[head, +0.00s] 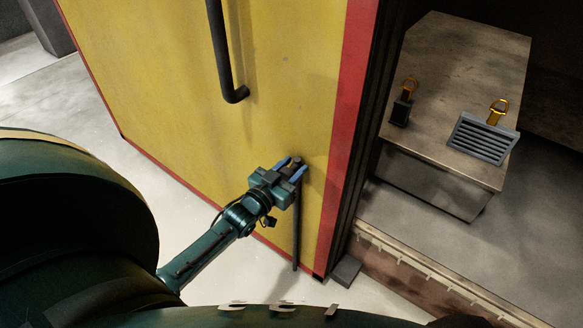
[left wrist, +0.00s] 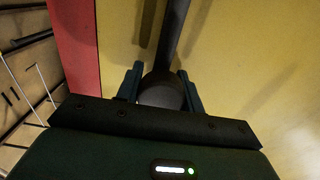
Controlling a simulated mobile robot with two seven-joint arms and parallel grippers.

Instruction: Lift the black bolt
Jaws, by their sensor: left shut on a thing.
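The black bolt (head: 296,235) is a thin upright rod low on the yellow door, near its red right edge. Its lower end comes down close to the door's bottom edge. My left gripper (head: 293,170) is shut on the bolt near its top end, with the blue-tipped fingers on either side of it. In the left wrist view the bolt (left wrist: 174,40) runs away from the camera, its thick round end between the two dark fingers. The fingers hide part of the bolt. My right gripper is not in view.
The yellow door (head: 150,80) carries a black bent handle (head: 222,60) above my gripper. Right of the door is an opening with a low table (head: 450,70) holding a grey slatted item (head: 482,139) and a small black block (head: 400,112). A raised sill (head: 420,265) crosses the floor there.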

